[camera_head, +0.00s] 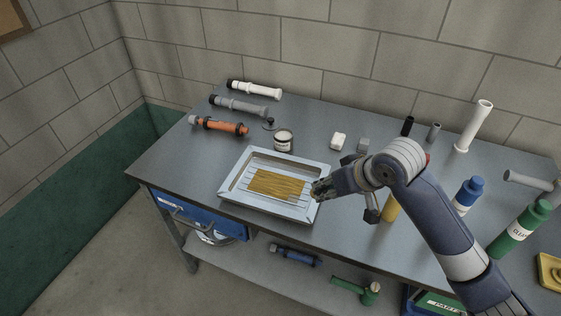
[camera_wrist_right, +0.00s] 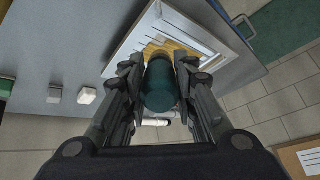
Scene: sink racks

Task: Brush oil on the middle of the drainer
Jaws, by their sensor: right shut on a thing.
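The drainer (camera_head: 308,211) is a pale metal tray with a raised rim on the bench. Its slatted middle (camera_head: 279,184) is golden yellow. The drainer also shows in the right wrist view (camera_wrist_right: 178,22), beyond the fingers. My right gripper (camera_head: 322,190) is over the drainer's right rim. In the right wrist view my right gripper (camera_wrist_right: 159,86) is shut on a dark teal rounded thing, which looks like the brush (camera_wrist_right: 160,84). The brush's tip is hidden, so I cannot tell whether it touches the slats. My left gripper is not in view.
A labelled can (camera_head: 283,140) stands behind the drainer. An orange tube (camera_head: 220,126), a grey tube (camera_head: 240,105) and a white tube (camera_head: 255,90) lie at the back left.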

